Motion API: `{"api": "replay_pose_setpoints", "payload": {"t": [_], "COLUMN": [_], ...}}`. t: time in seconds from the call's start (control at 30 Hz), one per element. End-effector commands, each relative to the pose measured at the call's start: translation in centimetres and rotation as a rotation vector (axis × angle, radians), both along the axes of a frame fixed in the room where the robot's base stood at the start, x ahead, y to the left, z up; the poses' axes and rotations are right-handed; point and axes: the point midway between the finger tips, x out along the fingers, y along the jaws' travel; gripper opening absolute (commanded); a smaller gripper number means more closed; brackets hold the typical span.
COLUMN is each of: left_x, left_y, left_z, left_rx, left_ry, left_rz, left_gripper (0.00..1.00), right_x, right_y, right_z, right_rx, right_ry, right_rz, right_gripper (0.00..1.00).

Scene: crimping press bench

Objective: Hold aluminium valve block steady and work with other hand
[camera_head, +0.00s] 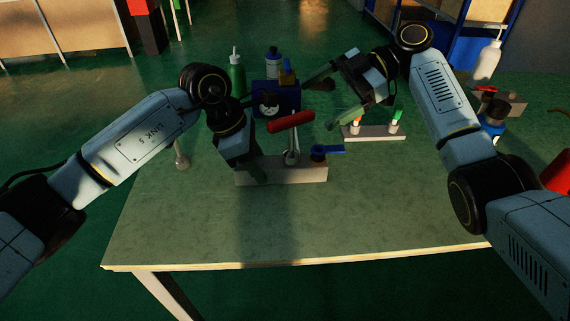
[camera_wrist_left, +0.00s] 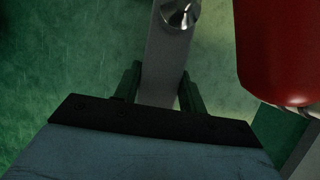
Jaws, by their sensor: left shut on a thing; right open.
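The aluminium valve block (camera_head: 300,174) is a long grey bar lying on the green bench top. A red-handled lever (camera_head: 291,121) stands up from its middle, and a blue handle (camera_head: 329,149) sits at its right end. My left gripper (camera_head: 257,174) is shut on the block's left end. In the left wrist view the bar (camera_wrist_left: 166,60) runs between the two dark fingers (camera_wrist_left: 160,90), with a silver conical fitting (camera_wrist_left: 178,14) and the red handle (camera_wrist_left: 285,50) beyond. My right gripper (camera_head: 333,98) is open and empty, above the bench behind and right of the block.
A light rack (camera_head: 373,133) with small upright pieces is at the back right. A white bottle (camera_head: 487,62) stands far right. The bench front is clear.

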Motion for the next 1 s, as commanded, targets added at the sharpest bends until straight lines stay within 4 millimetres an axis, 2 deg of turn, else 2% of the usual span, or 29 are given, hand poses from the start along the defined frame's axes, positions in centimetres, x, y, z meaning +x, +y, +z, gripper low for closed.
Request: {"api": "replay_pose_setpoints", "payload": {"t": [0.1, 0.3, 0.47, 0.6, 0.73, 0.83, 0.93, 1.0], "left_x": [-0.1, 0.0, 0.0, 0.0, 0.0, 0.0, 0.0, 0.0], "left_y": [0.0, 0.0, 0.0, 0.0, 0.0, 0.0, 0.0, 0.0], "left_z": [-0.1, -0.1, 0.0, 0.0, 0.0, 0.0, 0.0, 0.0], "left_rx": [0.002, 0.002, 0.002, 0.002, 0.002, 0.001, 0.001, 0.001], "left_ry": [0.001, 0.001, 0.001, 0.000, 0.000, 0.000, -0.001, -0.001], "left_rz": [-0.002, -0.001, -0.001, -0.001, -0.001, -0.001, -0.001, 0.000], "left_gripper": [0.12, 0.12, 0.12, 0.12, 0.12, 0.12, 0.12, 0.12], "right_x": [1.4, 3.7, 4.8, 4.9, 4.0, 2.3, -0.5, -3.1], "right_y": [-1.3, -4.3, -6.5, -7.5, -7.6, -6.8, -5.2, -3.6], "right_z": [-2.4, -5.2, -5.5, -4.1, -1.9, 0.1, 1.7, 2.0], "right_rx": [-0.191, -0.505, -0.741, -0.928, -1.082, -1.184, -1.260, -1.286], "right_ry": [-0.191, -0.545, -0.857, -1.148, -1.429, -1.651, -1.879, -2.030], "right_rz": [-0.071, -0.144, -0.153, -0.131, -0.088, -0.042, 0.028, 0.093], "right_gripper": [1.00, 1.00, 1.00, 1.00, 1.00, 1.00, 1.00, 1.00]}}
